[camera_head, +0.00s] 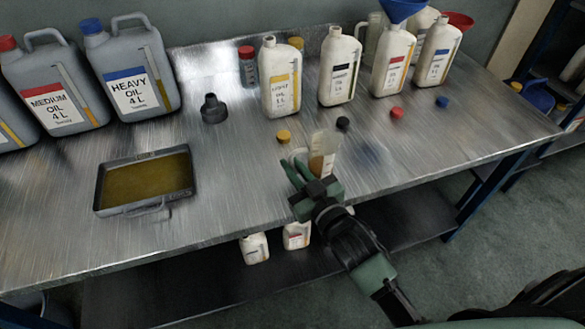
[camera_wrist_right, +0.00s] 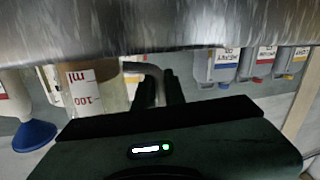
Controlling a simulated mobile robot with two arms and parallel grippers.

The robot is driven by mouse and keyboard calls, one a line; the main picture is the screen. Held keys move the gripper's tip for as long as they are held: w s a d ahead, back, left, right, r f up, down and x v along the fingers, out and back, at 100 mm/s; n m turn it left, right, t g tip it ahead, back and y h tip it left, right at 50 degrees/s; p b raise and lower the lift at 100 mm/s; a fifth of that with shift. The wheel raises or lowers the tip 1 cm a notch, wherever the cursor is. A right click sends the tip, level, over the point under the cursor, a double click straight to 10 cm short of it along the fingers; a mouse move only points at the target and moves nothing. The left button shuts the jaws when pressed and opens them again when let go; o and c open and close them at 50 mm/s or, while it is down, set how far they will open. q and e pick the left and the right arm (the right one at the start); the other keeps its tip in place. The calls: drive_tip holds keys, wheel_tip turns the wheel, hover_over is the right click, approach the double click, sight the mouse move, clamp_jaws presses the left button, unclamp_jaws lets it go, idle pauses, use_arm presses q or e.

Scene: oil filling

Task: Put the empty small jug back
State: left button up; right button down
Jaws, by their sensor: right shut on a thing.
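The small jug (camera_head: 325,146), a clear measuring jug with a handle, stands about upright near the table's front edge. Its lower part looks brownish; I cannot tell whether that is liquid. My right gripper (camera_head: 300,172) is shut on its handle. In the right wrist view the jug (camera_wrist_right: 97,88) shows red markings, and its handle (camera_wrist_right: 150,70) runs to the fingers of my right gripper (camera_wrist_right: 165,92). I cannot tell whether the jug touches the table. My left gripper is not in view.
The metal table (camera_head: 235,195) has free room at front left. A tray of oil (camera_head: 97,197) lies there. Large grey oil cans (camera_head: 135,65) stand at back left; several white bottles (camera_head: 338,65) stand along the back. Loose caps (camera_head: 396,113) lie near the jug. A blue funnel (camera_head: 403,9) sits at back right.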

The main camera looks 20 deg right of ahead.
drive_tip(key=shift+f, duration=0.2)
drive_tip(key=shift+f, duration=0.15)
drive_tip(key=c, duration=1.5)
unclamp_jaws()
drive_tip(key=shift+r, duration=0.2)
drive_tip(key=p+v, duration=0.3)
drive_tip(key=v, duration=0.9)
drive_tip(key=shift+f, duration=0.1)
